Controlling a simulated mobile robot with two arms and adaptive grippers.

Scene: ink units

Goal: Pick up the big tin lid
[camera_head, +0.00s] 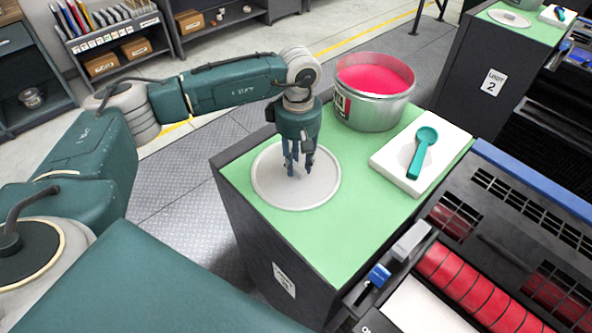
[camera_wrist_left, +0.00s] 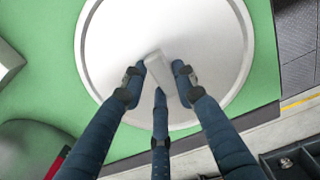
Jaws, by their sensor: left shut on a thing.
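The big tin lid (camera_head: 268,188) is a round, pale grey disc with a raised rim. It lies flat on the green top of the dark cabinet in the head view and fills much of the left wrist view (camera_wrist_left: 206,38). My left gripper (camera_head: 299,172) points straight down over the lid. Its blue fingers (camera_wrist_left: 160,84) are closed around a small light grip piece (camera_wrist_left: 157,64) at the lid's middle. The lid looks level; I cannot tell any gap beneath it. My right gripper does not show.
A large open tin of red ink (camera_head: 374,75) stands behind the lid. A white slab (camera_head: 396,163) with a teal spoon (camera_head: 423,150) lies to the right on the green top (camera_head: 345,225). Press machinery with red rollers (camera_head: 462,283) borders the right side.

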